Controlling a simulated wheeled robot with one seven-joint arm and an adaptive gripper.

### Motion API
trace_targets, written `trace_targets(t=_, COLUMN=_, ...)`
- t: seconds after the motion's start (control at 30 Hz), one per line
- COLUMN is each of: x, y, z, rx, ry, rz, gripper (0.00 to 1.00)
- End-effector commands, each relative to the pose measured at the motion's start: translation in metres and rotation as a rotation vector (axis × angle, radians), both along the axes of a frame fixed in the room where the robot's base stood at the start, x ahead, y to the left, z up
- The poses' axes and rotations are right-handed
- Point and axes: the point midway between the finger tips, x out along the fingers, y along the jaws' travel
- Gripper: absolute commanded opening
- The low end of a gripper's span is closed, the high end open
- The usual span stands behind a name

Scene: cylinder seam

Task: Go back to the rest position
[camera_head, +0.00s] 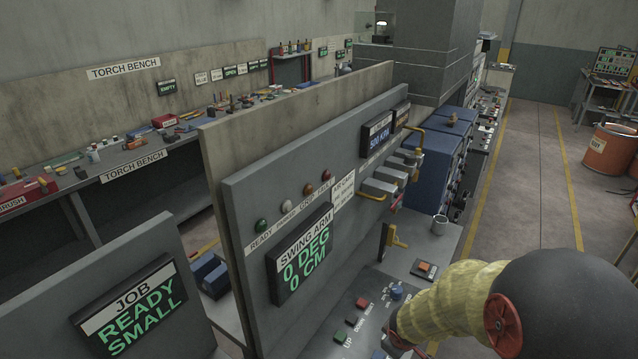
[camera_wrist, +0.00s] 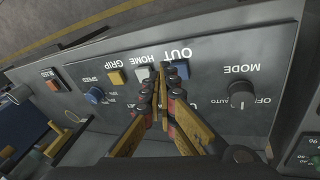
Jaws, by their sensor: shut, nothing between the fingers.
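My gripper (camera_wrist: 160,78) is shut and empty in the wrist view, its dark fingertips together over a grey control panel (camera_wrist: 205,95). The tips are close to a white button (camera_wrist: 143,74) by HOME and a blue button (camera_wrist: 179,70) by OUT; whether they touch either is unclear. A yellow button (camera_wrist: 117,77) by GRIP and a black MODE knob (camera_wrist: 242,93) are also on the panel. In the head view, my sleeved arm reaches down at lower right. The panel (camera_head: 330,342) shows there partly, and the fingertips are hard to make out.
A swing arm display (camera_head: 302,255) reads 0 DEG, 0 CM. A job display (camera_head: 130,308) reads READY SMALL. An upright grey board (camera_head: 235,225) rises behind the panel. An open aisle (camera_head: 530,190) runs at right, with an orange drum (camera_head: 606,150) beyond.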

Motion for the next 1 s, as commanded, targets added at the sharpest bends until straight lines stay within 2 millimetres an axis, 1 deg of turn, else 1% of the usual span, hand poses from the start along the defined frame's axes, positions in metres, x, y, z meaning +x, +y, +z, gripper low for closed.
trace_targets(t=0.03, x=-0.014, y=-0.01, z=0.016, rx=-0.007, ry=0.015, rz=-0.089, gripper=0.0)
trace_targets(t=0.1, x=-0.04, y=-0.021, z=0.038, rx=-0.005, ry=0.045, rz=-0.216, gripper=0.0)
trace_targets(t=0.23, x=-0.086, y=-0.026, z=0.073, rx=0.028, ry=0.088, rz=-0.403, gripper=0.0)
trace_targets(t=0.4, x=-0.141, y=-0.016, z=0.111, rx=0.112, ry=0.112, rz=-0.576, gripper=0.0)
trace_targets(t=0.5, x=-0.169, y=-0.006, z=0.129, rx=0.175, ry=0.11, rz=-0.642, gripper=0.0)
trace_targets(t=0.6, x=-0.192, y=0.005, z=0.145, rx=0.242, ry=0.086, rz=-0.682, gripper=0.0)
trace_targets(t=0.73, x=-0.208, y=0.016, z=0.164, rx=0.326, ry=0.011, rz=-0.696, gripper=0.0)
trace_targets(t=0.9, x=-0.214, y=0.017, z=0.189, rx=0.382, ry=-0.115, rz=-0.679, gripper=0.0)
trace_targets(t=1.0, x=-0.215, y=0.016, z=0.197, rx=0.396, ry=-0.156, rz=-0.672, gripper=0.0)
